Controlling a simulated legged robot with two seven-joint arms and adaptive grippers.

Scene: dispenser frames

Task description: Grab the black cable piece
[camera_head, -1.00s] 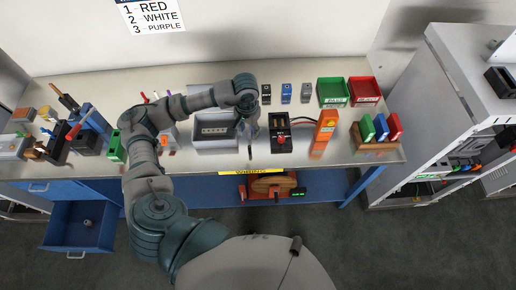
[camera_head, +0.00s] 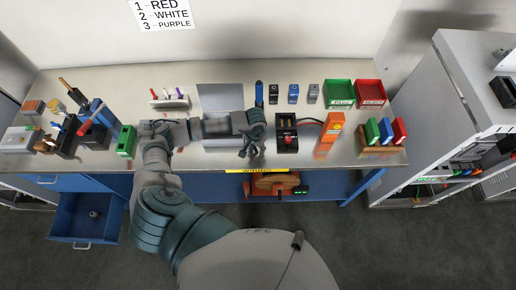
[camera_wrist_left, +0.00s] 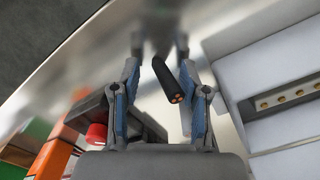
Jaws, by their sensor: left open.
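The black cable piece (camera_wrist_left: 168,82) shows in the left wrist view, with copper-coloured wire ends facing the camera. It lies between the two blue-padded fingers of my open left gripper (camera_wrist_left: 157,68), nearer the right finger. Whether a finger touches it I cannot tell. In the head view my left gripper (camera_head: 250,148) is near the front edge of the bench, just left of the black box with a red knob. The cable piece cannot be made out there. My right gripper is not in view.
A black box with a red knob (camera_head: 287,140) and an orange meter (camera_head: 329,136) stand right of the gripper. A grey device with gold contacts (camera_wrist_left: 265,84) stands close on the right in the wrist view. A green block (camera_head: 126,140) and an open drawer (camera_head: 85,218) are left.

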